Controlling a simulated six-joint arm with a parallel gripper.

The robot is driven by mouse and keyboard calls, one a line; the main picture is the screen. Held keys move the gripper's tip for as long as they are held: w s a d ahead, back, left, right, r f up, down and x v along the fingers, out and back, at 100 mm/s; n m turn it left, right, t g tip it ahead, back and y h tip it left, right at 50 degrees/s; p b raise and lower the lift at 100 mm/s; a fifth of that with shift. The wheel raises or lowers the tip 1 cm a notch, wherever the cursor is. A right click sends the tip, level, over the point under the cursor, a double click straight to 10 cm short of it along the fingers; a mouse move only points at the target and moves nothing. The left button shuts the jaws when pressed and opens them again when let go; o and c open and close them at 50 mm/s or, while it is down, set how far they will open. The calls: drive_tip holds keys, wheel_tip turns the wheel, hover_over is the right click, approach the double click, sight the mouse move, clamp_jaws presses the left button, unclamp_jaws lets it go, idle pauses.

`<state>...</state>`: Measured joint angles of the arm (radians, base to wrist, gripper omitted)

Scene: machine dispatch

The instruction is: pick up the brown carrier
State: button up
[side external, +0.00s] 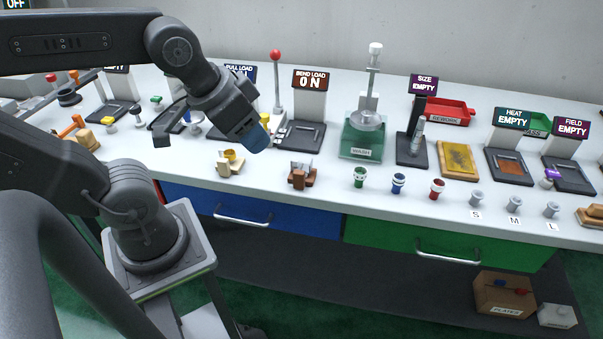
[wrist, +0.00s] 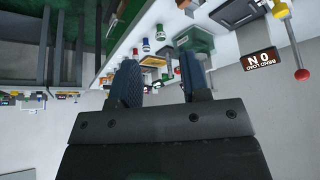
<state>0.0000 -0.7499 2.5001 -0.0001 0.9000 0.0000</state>
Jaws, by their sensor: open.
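The brown carrier (side external: 303,175) sits on the white bench near its front edge, with a grey piece in its top. My gripper (side external: 268,143) is above the bench, up and to the left of the carrier, and apart from it. In the wrist view my gripper (wrist: 160,72) shows two blue fingers spread apart with nothing held between them. I cannot clearly make out the brown carrier in the wrist view.
A tan carrier (side external: 231,167) with a yellow piece stands left of the brown one. Green, blue and red cups (side external: 398,183) stand to the right. Behind are the BEND LOAD station (side external: 298,135), a red-knobbed lever (side external: 276,75) and the green WASH stand (side external: 362,146).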

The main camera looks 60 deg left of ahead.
drive_tip(key=o, duration=1)
drive_tip(key=shift+c, duration=0.2)
drive_tip(key=n+g+y, duration=0.1)
drive_tip(key=n+g, duration=0.4)
drive_tip(key=n, duration=0.4)
hover_over(302, 172)
wheel_tip(302, 172, down, 6)
drive_tip(key=f, duration=0.2)
drive_tip(key=a+f, duration=0.1)
drive_tip(key=f, duration=0.5)
drive_tip(key=shift+a, duration=0.25)
drive_tip(key=shift+w+a+f, duration=0.15)
drive_tip(key=shift+w+f, duration=0.1)
drive_tip(key=shift+f, duration=0.65)
drive_tip(key=shift+w+a+f, duration=0.15)
drive_tip(key=shift+w+f, duration=0.05)
drive_tip(key=shift+f, duration=0.7)
drive_tip(key=shift+w+a+f, duration=0.15)
drive_tip(key=shift+w+f, duration=0.1)
drive_tip(key=shift+f, duration=0.65)
